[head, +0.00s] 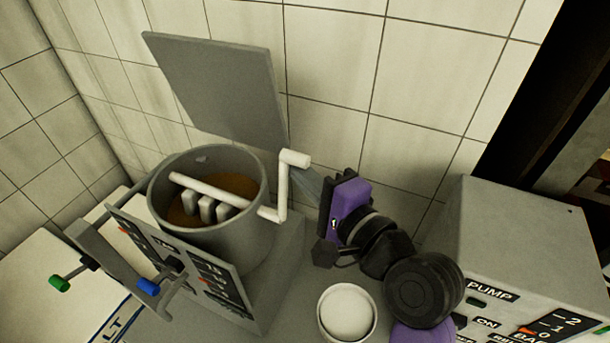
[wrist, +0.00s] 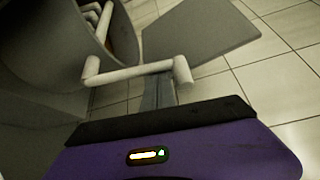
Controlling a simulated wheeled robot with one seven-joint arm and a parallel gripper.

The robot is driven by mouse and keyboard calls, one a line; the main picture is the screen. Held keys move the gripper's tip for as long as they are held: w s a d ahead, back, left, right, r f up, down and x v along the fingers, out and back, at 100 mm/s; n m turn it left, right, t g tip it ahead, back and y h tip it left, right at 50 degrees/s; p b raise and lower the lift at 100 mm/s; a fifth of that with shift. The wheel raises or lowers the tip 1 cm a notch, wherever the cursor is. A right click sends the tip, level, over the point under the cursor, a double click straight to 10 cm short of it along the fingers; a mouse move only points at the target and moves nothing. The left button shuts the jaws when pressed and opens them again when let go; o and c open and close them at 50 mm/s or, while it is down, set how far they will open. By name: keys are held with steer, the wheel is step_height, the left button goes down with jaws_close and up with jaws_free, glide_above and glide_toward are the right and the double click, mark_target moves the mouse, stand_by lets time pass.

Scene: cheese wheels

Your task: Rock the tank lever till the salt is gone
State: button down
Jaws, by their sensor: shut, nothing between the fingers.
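The grey tank (head: 240,232) stands open, with brown liquid (head: 238,184) inside. A white crank lever (head: 283,186) comes out of its right side, bends up and ends in a short grip. Its shaft carries pale paddles (head: 207,207) in the tank. I see no clear salt grains in the liquid. My gripper (head: 306,180) is shut and empty just right of the crank, its tips close to the grip. In the wrist view, the crank (wrist: 135,72) crosses in front of my gripper (wrist: 158,82); I cannot tell whether they touch.
A grey lid (head: 220,85) stands raised behind the tank. A white bowl (head: 347,312) sits right of the tank. A grey pump box (head: 525,240) stands at right. A tiled wall is behind.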

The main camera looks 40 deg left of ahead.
steer(key=s+n+y+b, duration=0.1)
steer(key=b, duration=0.2)
steer(key=s+n+y+b, duration=0.1)
steer(key=s+n+b, duration=0.1)
steer(key=b, duration=0.1)
steer(key=s+d+n+b, duration=0.1)
steer(key=s+n+b, duration=0.1)
steer(key=b, duration=0.1)
steer(key=shift+f+y, duration=0.35)
steer(key=shift+y, duration=0.05)
steer(key=n+b, duration=0.1)
steer(key=s+n+y+b, duration=0.1)
steer(key=b, duration=0.1)
steer(key=shift+s+d+r, duration=0.1)
steer(key=shift+s+d, duration=0.15)
steer(key=shift+r, duration=0.1)
